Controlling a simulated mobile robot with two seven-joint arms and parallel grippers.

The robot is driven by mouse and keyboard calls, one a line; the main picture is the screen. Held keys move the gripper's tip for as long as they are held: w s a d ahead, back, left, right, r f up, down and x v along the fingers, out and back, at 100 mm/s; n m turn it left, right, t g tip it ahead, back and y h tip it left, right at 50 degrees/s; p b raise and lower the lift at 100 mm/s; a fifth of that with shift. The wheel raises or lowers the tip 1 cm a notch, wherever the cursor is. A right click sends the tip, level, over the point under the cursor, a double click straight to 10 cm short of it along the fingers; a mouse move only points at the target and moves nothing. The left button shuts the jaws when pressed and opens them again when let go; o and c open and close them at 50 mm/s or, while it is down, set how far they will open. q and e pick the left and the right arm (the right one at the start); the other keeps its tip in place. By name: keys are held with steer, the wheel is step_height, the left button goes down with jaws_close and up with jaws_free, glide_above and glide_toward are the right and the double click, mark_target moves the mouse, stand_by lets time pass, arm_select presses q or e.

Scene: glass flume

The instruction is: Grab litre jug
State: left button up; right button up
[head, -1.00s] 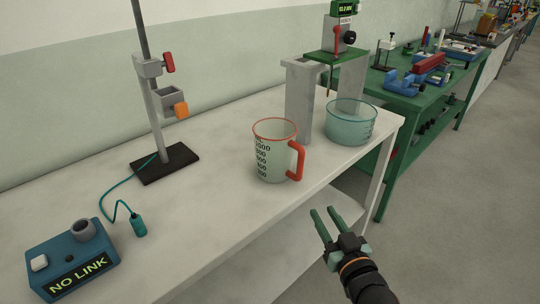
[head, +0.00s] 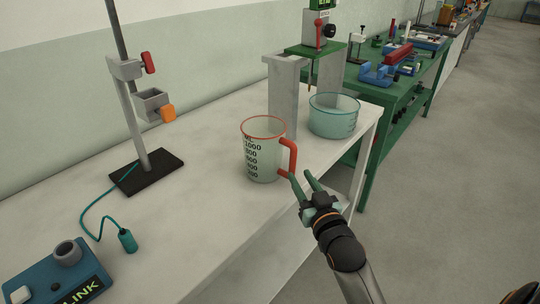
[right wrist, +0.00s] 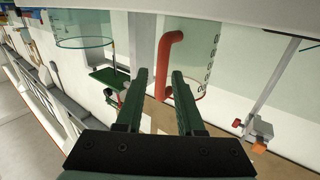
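The litre jug (head: 262,152) stands upright on the white bench. It is clear, with a red rim, a red handle on its right side and black volume marks. My right gripper (head: 300,176) is open and empty, in front of and just right of the handle; in the head view one fingertip overlaps the handle's lower end. My left gripper is not in view.
A clear round dish (head: 334,118) stands behind and right of the jug, beside a grey-legged stand (head: 284,98). A clamp stand (head: 145,168) and a blue box (head: 62,280) with a cable are at left. The white bench (head: 190,215) is bare left of the jug.

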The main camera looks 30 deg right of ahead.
mark_target(294, 167)
steer(key=shift+w+d+r, duration=0.1)
steer(key=shift+w+d, duration=0.1)
steer(key=shift+w, duration=1.25)
steer(key=shift+w+d, duration=0.15)
steer(key=shift+w, duration=1.25)
jaws_close()
steer(key=shift+r, duration=0.1)
